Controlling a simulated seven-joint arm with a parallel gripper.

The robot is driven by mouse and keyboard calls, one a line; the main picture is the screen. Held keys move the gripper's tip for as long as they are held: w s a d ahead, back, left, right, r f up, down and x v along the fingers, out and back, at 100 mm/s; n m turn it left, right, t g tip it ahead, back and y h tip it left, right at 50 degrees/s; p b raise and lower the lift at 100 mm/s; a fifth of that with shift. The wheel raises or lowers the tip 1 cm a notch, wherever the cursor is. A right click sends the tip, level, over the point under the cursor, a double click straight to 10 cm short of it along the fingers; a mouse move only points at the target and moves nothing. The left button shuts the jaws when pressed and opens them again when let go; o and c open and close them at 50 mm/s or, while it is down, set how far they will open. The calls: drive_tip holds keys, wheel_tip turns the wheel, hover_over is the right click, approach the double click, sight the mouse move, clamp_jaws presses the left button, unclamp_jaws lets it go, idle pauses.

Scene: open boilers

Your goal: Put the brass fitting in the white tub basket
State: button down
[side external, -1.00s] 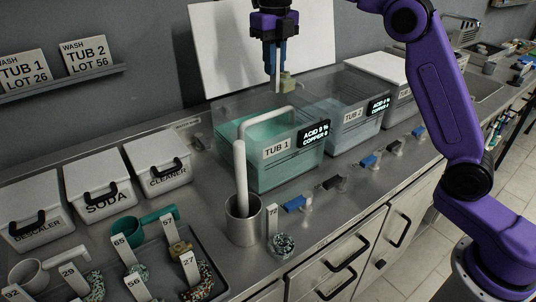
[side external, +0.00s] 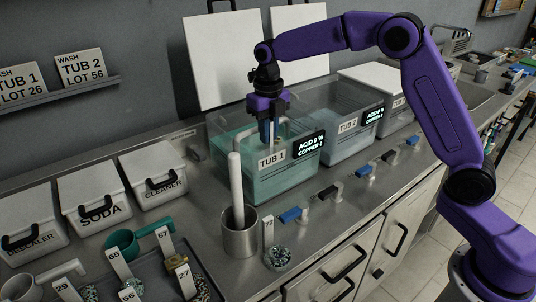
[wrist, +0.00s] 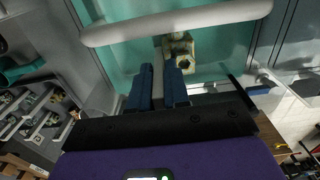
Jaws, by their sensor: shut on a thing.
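My gripper (side external: 269,140) points down inside the open, clear-walled Tub 1 (side external: 290,180), which holds teal liquid. In the wrist view its two blue fingers (wrist: 158,70) are close together. The brass fitting (wrist: 179,52) is at the fingertips, offset to the right, and is held by them. A white bar (wrist: 175,22), apparently the basket's handle, crosses the wrist view just beyond the fitting. The basket's body is not clear in either view. In the side view the fitting is hidden or too small to tell.
Tub 2 (side external: 347,145) stands to the right. A steel cup (side external: 240,236) with a white rod stands in front of Tub 1. A grey tray (side external: 205,285) with tagged parts, including another brass-coloured piece (side external: 177,262), is front left. White panels (side external: 220,60) lean behind the tubs.

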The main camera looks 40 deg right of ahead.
drive_tip(key=shift+f, duration=3.55)
drive_tip(key=shift+f, duration=0.1)
drive_tip(key=c, duration=1.1)
unclamp_jaws()
wheel_tip(320, 180, up, 12)
drive_tip(key=shift+r, duration=0.1)
drive_tip(key=s+a+m, duration=0.3)
drive_tip(key=s+m, duration=0.3)
drive_tip(key=s, duration=0.5)
drive_tip(key=s+d+f+m, duration=0.1)
drive_tip(key=s+d+m, duration=0.2)
drive_tip(key=s, duration=0.6)
drive_tip(key=s+d+f+m, duration=0.2)
drive_tip(key=s+d+m, duration=0.1)
drive_tip(key=s+m, duration=0.5)
drive_tip(key=s+d+f+m, duration=0.2)
drive_tip(key=s+m, duration=0.4)
drive_tip(key=s, duration=0.4)
drive_tip(key=shift+d, duration=0.8)
